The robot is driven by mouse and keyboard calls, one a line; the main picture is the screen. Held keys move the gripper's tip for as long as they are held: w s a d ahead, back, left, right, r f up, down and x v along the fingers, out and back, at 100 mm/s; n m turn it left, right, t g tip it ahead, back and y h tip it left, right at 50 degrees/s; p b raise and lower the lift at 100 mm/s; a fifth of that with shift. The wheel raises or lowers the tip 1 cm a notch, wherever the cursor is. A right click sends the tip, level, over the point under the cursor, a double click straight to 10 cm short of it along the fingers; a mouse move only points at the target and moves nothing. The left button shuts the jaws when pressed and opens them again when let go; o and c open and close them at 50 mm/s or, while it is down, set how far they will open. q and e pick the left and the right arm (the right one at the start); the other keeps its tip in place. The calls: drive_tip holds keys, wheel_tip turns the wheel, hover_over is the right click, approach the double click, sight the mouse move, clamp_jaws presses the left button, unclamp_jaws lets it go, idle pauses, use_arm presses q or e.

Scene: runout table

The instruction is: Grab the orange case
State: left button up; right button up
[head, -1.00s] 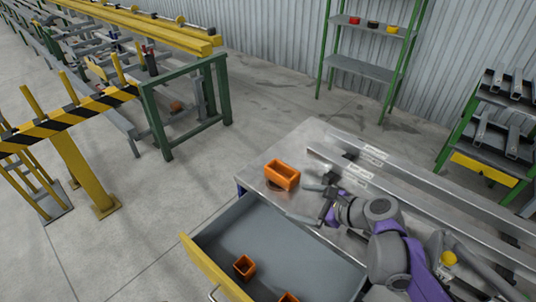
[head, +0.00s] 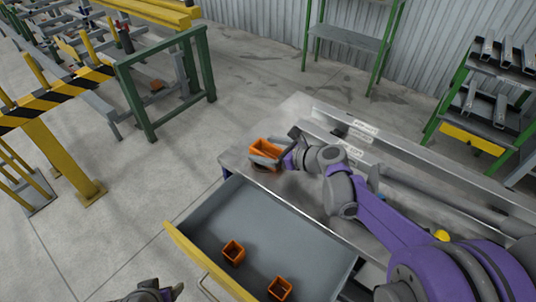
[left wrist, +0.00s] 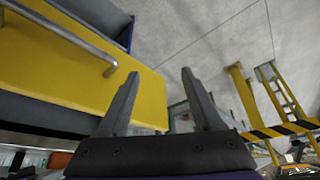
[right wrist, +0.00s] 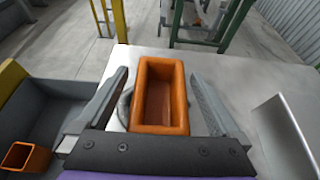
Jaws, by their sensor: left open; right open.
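The orange case (head: 267,148) is an open-topped rectangular box on the metal table top, near its far left corner. My right gripper (head: 265,160) is open at the case. In the right wrist view the case (right wrist: 161,128) stands between the two fingers of the right gripper (right wrist: 163,88), with a gap showing on each side. My left gripper (left wrist: 158,72) is open and empty beside the yellow drawer front; in the head view only a small part of the left arm shows at the bottom edge.
The grey drawer (head: 270,225) stands open below the table top (head: 290,115), with two small orange boxes (head: 233,252) (head: 280,288) in it. Metal rails (head: 420,160) lie along the table's back.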

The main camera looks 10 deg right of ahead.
drive_tip(key=shift+x, duration=1.25)
drive_tip(key=shift+d, duration=0.1)
drive_tip(key=c, duration=1.4)
